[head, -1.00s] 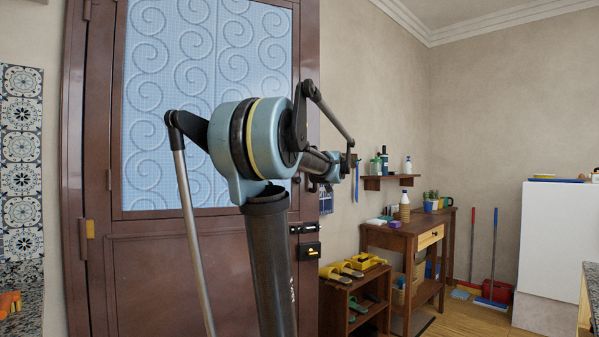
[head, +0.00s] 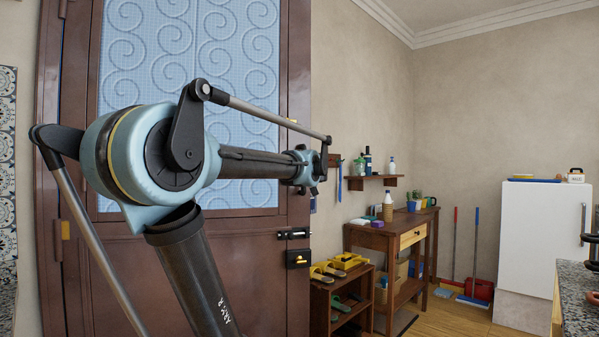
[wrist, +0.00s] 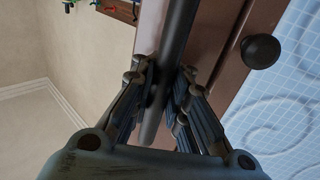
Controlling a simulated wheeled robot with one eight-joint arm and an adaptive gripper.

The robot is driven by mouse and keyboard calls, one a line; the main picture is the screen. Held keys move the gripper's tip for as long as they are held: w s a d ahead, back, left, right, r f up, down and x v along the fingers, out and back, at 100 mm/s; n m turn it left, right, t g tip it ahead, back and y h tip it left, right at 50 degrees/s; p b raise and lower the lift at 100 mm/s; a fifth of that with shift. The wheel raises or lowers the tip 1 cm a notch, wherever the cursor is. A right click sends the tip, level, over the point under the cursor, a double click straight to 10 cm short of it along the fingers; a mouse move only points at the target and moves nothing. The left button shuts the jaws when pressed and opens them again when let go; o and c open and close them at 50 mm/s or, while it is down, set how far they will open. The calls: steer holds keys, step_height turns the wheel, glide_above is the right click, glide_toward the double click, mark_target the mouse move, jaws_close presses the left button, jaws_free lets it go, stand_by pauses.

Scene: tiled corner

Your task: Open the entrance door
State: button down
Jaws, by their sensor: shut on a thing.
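The entrance door (head: 245,270) is reddish brown with a pale blue, scroll-patterned panel (head: 240,60). It looks flush with its frame, but I cannot tell whether it stands slightly ajar. A black latch (head: 293,234) and a lock box (head: 298,259) sit near its right edge. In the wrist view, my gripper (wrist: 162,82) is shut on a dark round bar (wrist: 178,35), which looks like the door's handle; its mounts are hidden. A round black knob (wrist: 261,51) is on the door to the right. In the head view my arm hides the fingers and bar.
Right of the door stand a low shoe rack (head: 345,315) with yellow slippers, and a wooden table (head: 375,240) with bottles. A wall shelf (head: 375,182) hangs above. A white cabinet (head: 540,245) and a counter (head: 580,300) are farther right. Some floor between them is clear.

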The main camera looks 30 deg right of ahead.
steer(key=c, duration=1.5)
jaws_free()
steer(key=shift+a, duration=0.15)
steer(key=shift+c, duration=0.2)
steer(key=v, duration=1.1)
steer(key=shift+s+a, duration=0.25)
steer(key=shift+s, duration=0.05)
steer(key=shift+f, duration=0.1)
